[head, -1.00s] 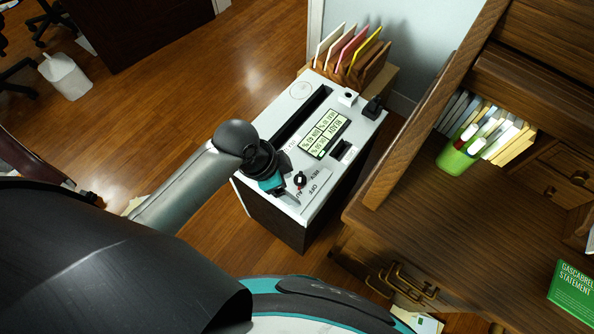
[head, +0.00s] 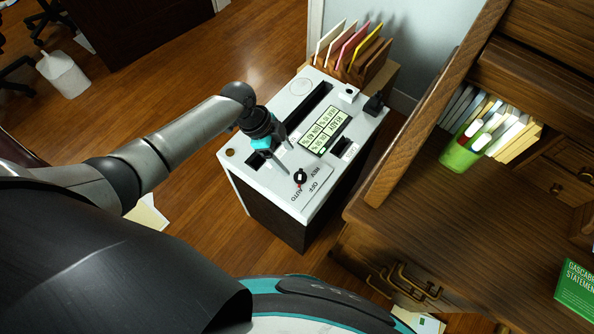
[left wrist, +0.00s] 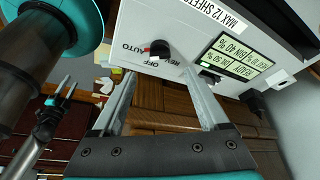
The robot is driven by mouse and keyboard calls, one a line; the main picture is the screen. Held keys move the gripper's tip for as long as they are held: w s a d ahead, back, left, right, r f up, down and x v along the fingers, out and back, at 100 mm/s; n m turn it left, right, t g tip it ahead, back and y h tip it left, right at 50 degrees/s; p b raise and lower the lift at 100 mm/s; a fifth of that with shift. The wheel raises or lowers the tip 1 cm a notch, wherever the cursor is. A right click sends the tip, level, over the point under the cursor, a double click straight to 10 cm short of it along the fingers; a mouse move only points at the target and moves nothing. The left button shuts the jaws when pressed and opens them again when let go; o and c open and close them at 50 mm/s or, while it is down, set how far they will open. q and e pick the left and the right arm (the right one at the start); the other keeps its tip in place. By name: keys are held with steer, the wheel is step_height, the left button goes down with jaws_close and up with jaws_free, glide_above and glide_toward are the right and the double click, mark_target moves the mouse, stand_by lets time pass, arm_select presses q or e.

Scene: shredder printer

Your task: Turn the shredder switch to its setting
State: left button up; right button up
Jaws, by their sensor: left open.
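The shredder (head: 232,166) is a white-topped, dark-sided box. Its black switch knob (head: 300,177) sits near the front corner of the top, beside printed REV, OFF and AUTO labels. In the left wrist view, the knob (left wrist: 160,48) has a red mark on its AUTO side. My left gripper (head: 286,158) is open and empty over the top, beside and behind the knob. In the left wrist view, the knob shows ahead, between the two fingers but beyond their tips. What seems to be my right gripper (left wrist: 66,88) is small there; its jaw gap is unclear.
A display panel (head: 325,128), a long paper slot (head: 308,108) and a small black block (head: 374,104) are on the shredder top. A folder rack (head: 375,65) stands behind.

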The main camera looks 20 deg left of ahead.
mark_target(299, 174)
arm_select(q)
steer(key=b+x, duration=0.2)
steer(key=x, duration=0.6)
jaws_close()
stand_by(0.5)
